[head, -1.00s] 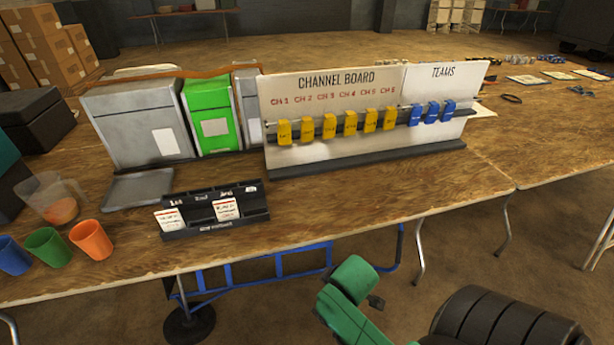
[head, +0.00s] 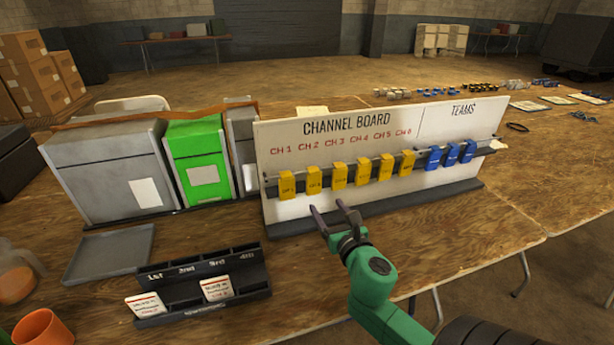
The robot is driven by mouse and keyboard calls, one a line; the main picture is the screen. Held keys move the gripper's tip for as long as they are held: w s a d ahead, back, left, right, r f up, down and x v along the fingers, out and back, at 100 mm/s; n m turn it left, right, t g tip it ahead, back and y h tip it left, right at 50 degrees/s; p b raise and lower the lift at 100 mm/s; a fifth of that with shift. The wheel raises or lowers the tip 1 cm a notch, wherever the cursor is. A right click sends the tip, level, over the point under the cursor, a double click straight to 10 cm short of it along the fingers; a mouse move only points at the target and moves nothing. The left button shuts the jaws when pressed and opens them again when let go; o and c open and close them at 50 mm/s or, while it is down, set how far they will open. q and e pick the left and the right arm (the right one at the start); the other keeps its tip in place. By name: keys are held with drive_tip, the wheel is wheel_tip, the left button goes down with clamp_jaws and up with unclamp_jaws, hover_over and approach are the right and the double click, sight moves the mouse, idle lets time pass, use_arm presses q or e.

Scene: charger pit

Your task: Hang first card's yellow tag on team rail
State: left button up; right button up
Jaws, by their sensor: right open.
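The channel board (head: 330,207) stands on the table with several yellow tags on its rail, the leftmost yellow tag (head: 287,185) under CH 1. Under TEAMS, several blue tags (head: 452,155) hang at the rail's right part, the team rail. The card rack (head: 205,310) is at the front left, with a first card (head: 148,305) at the 1st slot and another card (head: 217,288) at about the 3rd; their print is too small to read. My right gripper (head: 328,208) is open and empty, in front of the board, below the yellow tags. My left gripper is out of view.
A grey tray (head: 108,254) lies left of the rack. A green case (head: 202,165) and grey boxes stand left of the board. An orange cup (head: 42,328) and a clear jug (head: 15,280) are at the left edge.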

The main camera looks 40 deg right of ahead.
sight(315, 181)
drive_tip(key=x, duration=0.3)
drive_tip(key=b+x, duration=0.1)
drive_tip(key=x, duration=0.5)
drive_tip(key=shift+d+r, duration=0.1)
drive_tip(key=shift+r, duration=0.2)
drive_tip(key=shift+x, duration=0.9)
drive_tip(key=shift+r, duration=0.15)
drive_tip(key=shift+c, duration=0.9)
drive_tip(key=c, duration=0.9)
drive_tip(key=shift+r+p, duration=0.8)
drive_tip(key=shift+r, duration=0.15)
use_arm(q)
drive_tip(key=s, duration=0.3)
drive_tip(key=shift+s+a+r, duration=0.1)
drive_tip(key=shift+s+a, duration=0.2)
use_arm(e)
drive_tip(key=shift+s+f, duration=0.1)
